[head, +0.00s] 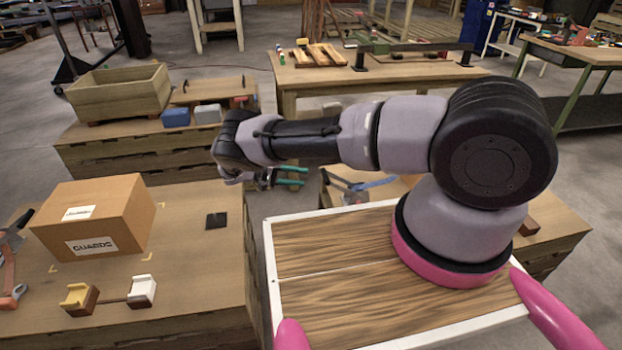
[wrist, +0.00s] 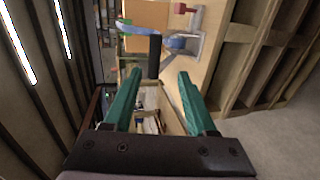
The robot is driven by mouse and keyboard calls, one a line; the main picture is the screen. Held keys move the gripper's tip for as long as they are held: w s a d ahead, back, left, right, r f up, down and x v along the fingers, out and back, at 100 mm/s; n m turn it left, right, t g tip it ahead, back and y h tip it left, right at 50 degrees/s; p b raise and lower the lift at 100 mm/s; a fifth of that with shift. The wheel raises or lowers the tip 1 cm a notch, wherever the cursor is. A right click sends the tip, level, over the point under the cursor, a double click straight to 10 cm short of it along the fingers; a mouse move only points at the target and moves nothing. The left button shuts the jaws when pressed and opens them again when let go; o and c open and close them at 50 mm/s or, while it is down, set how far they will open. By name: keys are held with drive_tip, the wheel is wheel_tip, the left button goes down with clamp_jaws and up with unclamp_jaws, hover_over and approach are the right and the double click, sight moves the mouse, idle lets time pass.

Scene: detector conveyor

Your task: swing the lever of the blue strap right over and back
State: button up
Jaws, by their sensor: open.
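The blue strap (head: 374,183) shows in the head view just right of my gripper (head: 304,177), low beside the white-edged deck. A dark bar that looks like its lever (head: 337,180) slants up to the left from a grey fitting. In the wrist view a pale blue band (wrist: 133,27) meets a dark upright bar (wrist: 154,56), probably the same lever, beyond the fingertips. My gripper (wrist: 159,76) has its two teal fingers spread with nothing between them. The bar appears apart from both fingers. My arm and the deck hide part of the strap's surroundings.
A cardboard box (head: 92,215) and a yellow-and-white piece (head: 110,294) stand on the left table. A wooden bin (head: 118,90) is behind. In the wrist view a red-topped fitting (wrist: 184,9) and wooden shelving (wrist: 262,50) lie near the strap.

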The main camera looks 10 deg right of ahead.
drive_tip(key=shift+v, duration=0.8)
